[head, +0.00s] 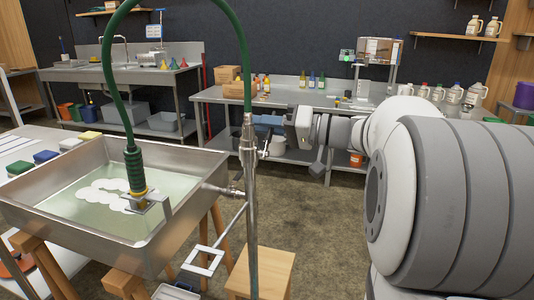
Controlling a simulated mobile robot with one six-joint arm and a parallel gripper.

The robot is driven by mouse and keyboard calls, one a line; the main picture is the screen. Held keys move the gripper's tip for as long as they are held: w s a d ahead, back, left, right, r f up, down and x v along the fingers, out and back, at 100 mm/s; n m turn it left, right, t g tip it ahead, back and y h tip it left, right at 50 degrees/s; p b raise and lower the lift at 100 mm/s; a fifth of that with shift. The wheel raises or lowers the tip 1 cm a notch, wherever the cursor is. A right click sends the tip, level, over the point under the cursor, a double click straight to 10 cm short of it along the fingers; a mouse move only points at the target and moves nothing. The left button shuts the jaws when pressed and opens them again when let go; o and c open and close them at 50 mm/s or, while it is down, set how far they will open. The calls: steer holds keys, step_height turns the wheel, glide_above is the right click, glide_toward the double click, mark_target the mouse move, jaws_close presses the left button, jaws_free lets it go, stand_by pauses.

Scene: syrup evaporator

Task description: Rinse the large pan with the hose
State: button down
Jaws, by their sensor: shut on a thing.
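The large pan (172,212) is a wide steel tray on wooden legs at the left. Its floor looks pale green, with overlapping white round patches (103,193). The green hose (110,58) arches from the upright steel pipe (248,190) down to a nozzle (136,172) with a yellow ring. The nozzle hangs over the pan, its tip by a small metal bracket (151,201). My gripper (268,146) is at the pipe, right of the pan and away from the nozzle. It appears shut on a small dark lever there; the contact is small and partly hidden.
A wooden stool (262,272) stands by the pipe's foot. Coloured blocks (46,157) lie behind the pan. A steel bench (290,98) with bottles stands behind; open floor lies between.

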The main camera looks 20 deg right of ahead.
steer(key=shift+s+a+r+n+b, duration=0.15)
steer(key=shift+s+r+n+b, duration=0.1)
steer(key=shift+n+b, duration=0.65)
steer(key=shift+s+a+r+n+b, duration=0.2)
steer(key=shift+n+b, duration=0.3)
steer(key=shift+b, duration=0.8)
steer(key=c, duration=1.3)
jaws_free()
steer(key=shift+r, duration=0.1)
